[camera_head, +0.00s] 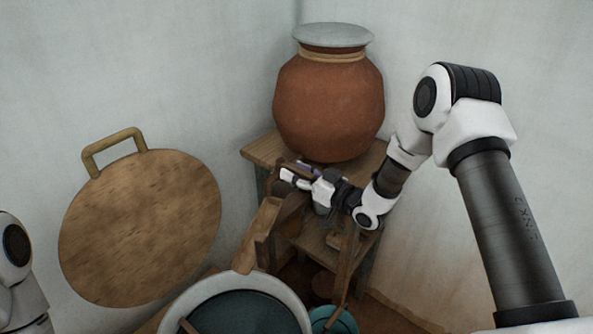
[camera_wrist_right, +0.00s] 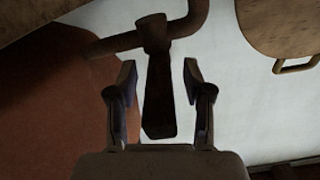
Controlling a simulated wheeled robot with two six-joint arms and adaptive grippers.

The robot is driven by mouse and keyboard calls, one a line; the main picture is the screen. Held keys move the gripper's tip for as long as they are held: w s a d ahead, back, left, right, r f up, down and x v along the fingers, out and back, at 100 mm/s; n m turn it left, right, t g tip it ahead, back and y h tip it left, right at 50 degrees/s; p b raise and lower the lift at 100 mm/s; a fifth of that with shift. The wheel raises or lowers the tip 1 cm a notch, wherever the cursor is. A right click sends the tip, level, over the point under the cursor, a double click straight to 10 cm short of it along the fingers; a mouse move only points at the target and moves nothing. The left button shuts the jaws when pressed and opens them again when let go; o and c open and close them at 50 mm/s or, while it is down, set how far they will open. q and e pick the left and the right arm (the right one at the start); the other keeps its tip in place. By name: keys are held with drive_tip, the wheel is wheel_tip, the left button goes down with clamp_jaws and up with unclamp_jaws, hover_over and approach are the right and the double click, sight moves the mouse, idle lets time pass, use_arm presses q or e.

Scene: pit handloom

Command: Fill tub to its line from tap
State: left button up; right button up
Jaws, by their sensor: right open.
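A dark brown tap (camera_wrist_right: 158,85) with a long flat lever shows in the right wrist view, at the reddish clay pot (camera_wrist_right: 45,110). In the head view the pot (camera_head: 330,105) stands on a wooden stand, and the tap is mostly hidden by my right gripper (camera_head: 288,177). A round pale-rimmed vessel (camera_head: 297,303), dark teal inside, which may be the tub, is cut off at the bottom. No fill line or water stream is discernible. My left gripper is out of view.
The wooden stand (camera_head: 262,150) is in the corner against pale walls. A round wooden board (camera_head: 140,230) with a handle leans at the left.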

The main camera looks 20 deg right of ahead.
clamp_jaws()
drive_tip(key=shift+s+a+m+t+h+b, duration=0.1)
drive_tip(key=shift+a+m+t+h+b, duration=0.3)
drive_tip(key=shift+m+h+b, duration=0.7)
drive_tip(key=shift+s+a+m+t+h+b, duration=0.1)
drive_tip(key=shift+a+m+t+h+b, duration=0.45)
drive_tip(key=shift+h, duration=1)
drive_tip(key=shift+s+a+m+t+h+b, duration=0.1)
drive_tip(key=shift+a+m+t+h+b, duration=0.25)
drive_tip(key=shift+m+h, duration=0.85)
drive_tip(key=shift+d, duration=0.1)
unclamp_jaws()
